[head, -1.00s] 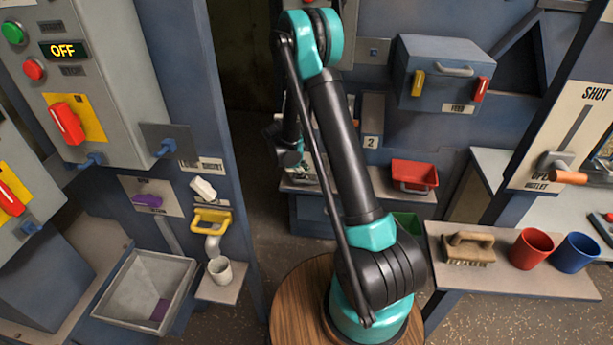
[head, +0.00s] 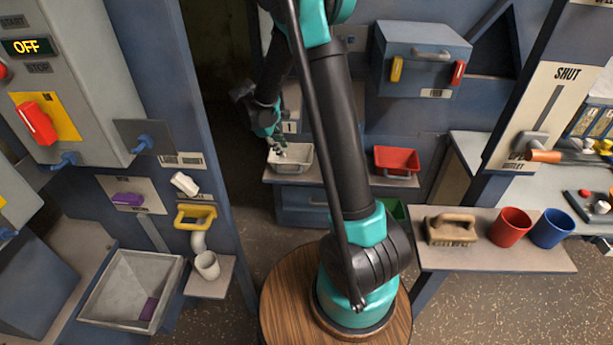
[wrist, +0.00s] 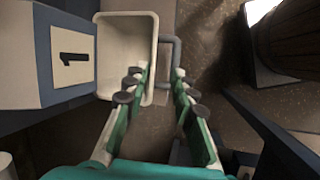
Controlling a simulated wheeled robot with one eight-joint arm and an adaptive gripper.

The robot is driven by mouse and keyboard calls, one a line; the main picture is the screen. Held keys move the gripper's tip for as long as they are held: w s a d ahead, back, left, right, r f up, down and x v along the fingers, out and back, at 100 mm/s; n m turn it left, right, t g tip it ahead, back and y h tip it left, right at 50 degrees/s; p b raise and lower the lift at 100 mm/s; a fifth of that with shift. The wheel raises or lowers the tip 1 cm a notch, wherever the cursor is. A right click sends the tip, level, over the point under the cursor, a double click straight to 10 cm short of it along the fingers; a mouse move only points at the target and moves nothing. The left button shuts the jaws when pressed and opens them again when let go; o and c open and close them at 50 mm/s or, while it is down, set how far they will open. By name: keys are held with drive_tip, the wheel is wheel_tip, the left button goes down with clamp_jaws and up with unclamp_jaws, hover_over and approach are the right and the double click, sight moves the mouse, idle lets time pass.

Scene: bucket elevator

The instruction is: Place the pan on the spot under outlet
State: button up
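A cream-white pan (head: 296,161) with a grey handle stands on the left part of a low shelf (head: 344,180). It also shows in the wrist view (wrist: 127,50), beside a block with a number 1 plate (wrist: 73,55). My gripper (head: 281,149) is at the pan, its tips partly hard to make out in the head view. In the wrist view my gripper (wrist: 160,83) is open, with the pan's handle (wrist: 178,62) near and partly between its fingertips. Contact with the handle cannot be told. The spot under the outlet cannot be made out for sure.
A red pan (head: 397,160) stands on the shelf's right end, with a green bin (head: 392,210) below. An outlet lever (head: 545,156) is on the right panel. A brush (head: 451,229), red cup (head: 510,227) and blue cup (head: 552,229) stand on the right ledge.

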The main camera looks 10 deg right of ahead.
drive_tip(key=s+d+r+m+t+y, duration=0.1)
drive_tip(key=s+m, duration=0.5)
drive_tip(key=s, duration=0.7)
drive_tip(key=s+d+r+m+t+y, duration=0.1)
drive_tip(key=s+d+m+y, duration=0.2)
drive_tip(key=s, duration=1)
drive_tip(key=d+m, duration=0.3)
drive_tip(key=shift+s+r+t+y, duration=0.3)
drive_tip(key=shift+s, duration=0.05)
